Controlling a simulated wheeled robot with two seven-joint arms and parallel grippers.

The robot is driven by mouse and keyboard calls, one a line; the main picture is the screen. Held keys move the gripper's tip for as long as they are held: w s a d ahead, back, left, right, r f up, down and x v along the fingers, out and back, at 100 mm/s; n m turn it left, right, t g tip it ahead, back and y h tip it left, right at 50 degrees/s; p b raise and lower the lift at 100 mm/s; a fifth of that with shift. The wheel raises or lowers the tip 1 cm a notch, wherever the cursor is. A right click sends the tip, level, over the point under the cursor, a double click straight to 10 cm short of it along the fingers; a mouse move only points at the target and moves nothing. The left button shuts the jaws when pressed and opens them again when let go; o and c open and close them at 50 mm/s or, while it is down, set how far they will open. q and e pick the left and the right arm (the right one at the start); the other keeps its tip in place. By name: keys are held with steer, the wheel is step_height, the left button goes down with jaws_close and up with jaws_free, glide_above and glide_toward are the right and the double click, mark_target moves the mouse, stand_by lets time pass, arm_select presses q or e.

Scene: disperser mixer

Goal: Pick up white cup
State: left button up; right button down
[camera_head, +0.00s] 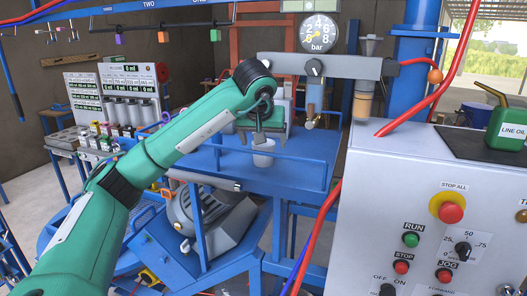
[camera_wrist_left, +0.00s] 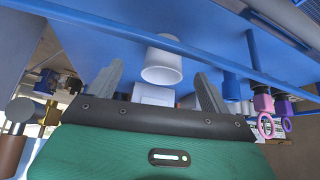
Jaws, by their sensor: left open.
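A white cup (camera_head: 264,156) stands on the blue platform (camera_head: 302,172) of the machine in the head view. In the left wrist view the white cup (camera_wrist_left: 162,64) shows upside down, just beyond and between the fingertips. My left gripper (camera_head: 262,140) is above and close to the cup, its fingers spread and empty. The left wrist view shows the two open grey fingers (camera_wrist_left: 159,78) on either side of the cup's line, with a gap to it. The gripper hides part of the cup's upper side in the head view. My right gripper is not in view.
A blue rail (camera_head: 300,157) runs along the platform's edge near the cup. A pressure gauge (camera_head: 319,35) and a grey beam (camera_head: 345,66) are above right. A control panel (camera_head: 428,222) with buttons and a green oil can (camera_head: 507,127) fill the right side.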

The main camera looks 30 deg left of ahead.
mark_target(264, 149)
arm_select(q)
steer(key=x, duration=0.3)
steer(key=shift+w+a+p, duration=0.1)
steer(key=shift+p, duration=0.25)
steer(key=shift+w+p, duration=0.1)
steer(key=shift+p, duration=0.35)
steer(key=w+a+f+p, duration=0.2)
steer(key=f+p, duration=0.1)
steer(key=shift+w+f, duration=0.15)
steer(key=shift+f, duration=0.15)
steer(key=shift+w+f, duration=0.1)
steer(key=shift+f, duration=0.05)
steer(key=shift+c, duration=0.6)
steer(key=c, duration=0.9)
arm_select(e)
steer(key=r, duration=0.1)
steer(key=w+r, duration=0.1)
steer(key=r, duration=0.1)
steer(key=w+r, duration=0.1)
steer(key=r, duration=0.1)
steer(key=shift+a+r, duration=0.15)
